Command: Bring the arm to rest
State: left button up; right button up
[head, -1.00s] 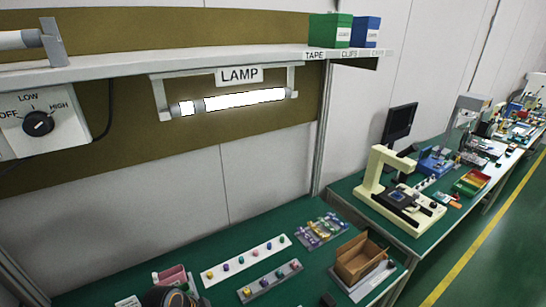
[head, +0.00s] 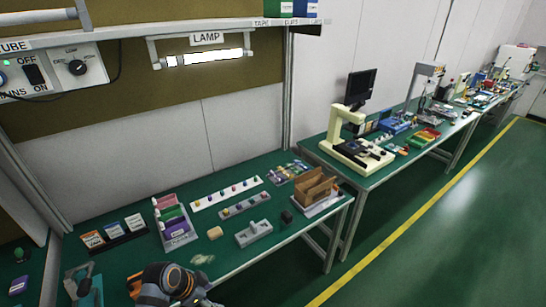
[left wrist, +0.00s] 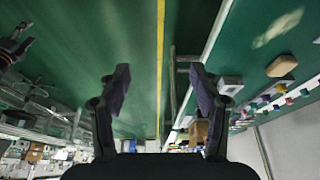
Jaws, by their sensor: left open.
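My left gripper (left wrist: 160,92) is open and empty in the left wrist view, its two dark fingers well apart. It hangs over the green floor, with the bench edge to the right in that view. In the head view a grey and orange part of my arm (head: 168,283) shows at the bottom, over the near edge of the green bench (head: 120,258). No fingertips show there.
On the bench are a block-filled rack (head: 174,224), a white strip with knobs (head: 226,193), a grey fixture (head: 254,233), a tan block (head: 215,232) and a cardboard box (head: 316,188). A lamp (head: 205,58) hangs above. The floor (head: 430,235) at right is clear.

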pick_arm(q)
jog(key=s+a+f+n+y+b, duration=0.1)
jog(key=s+a+f+n, duration=0.25)
jog(key=f, duration=0.85)
jog(key=s+a+f+n+y, duration=0.2)
jog(key=s+a+f+n, duration=0.15)
jog(key=f, duration=0.75)
jog(key=s+a+f+n, duration=0.1)
jog(key=s+f, duration=0.6)
jog(key=s, duration=0.5)
jog(key=s+a+f+n+g+y+b, duration=0.1)
jog(key=s+a+f+n, duration=0.1)
jog(key=s+f, duration=0.6)
jog(key=s, duration=0.4)
jog(key=shift+f+n, duration=0.3)
pick_arm(e)
jog(key=shift+w+d+f, duration=0.1)
jog(key=shift+w+f, duration=0.1)
jog(key=shift+f, duration=0.45)
jog(key=shift+w+d+f, duration=0.1)
jog(key=shift+w+f, duration=0.1)
jog(key=shift+f, duration=0.4)
pick_arm(q)
jog(key=shift+a, duration=0.1)
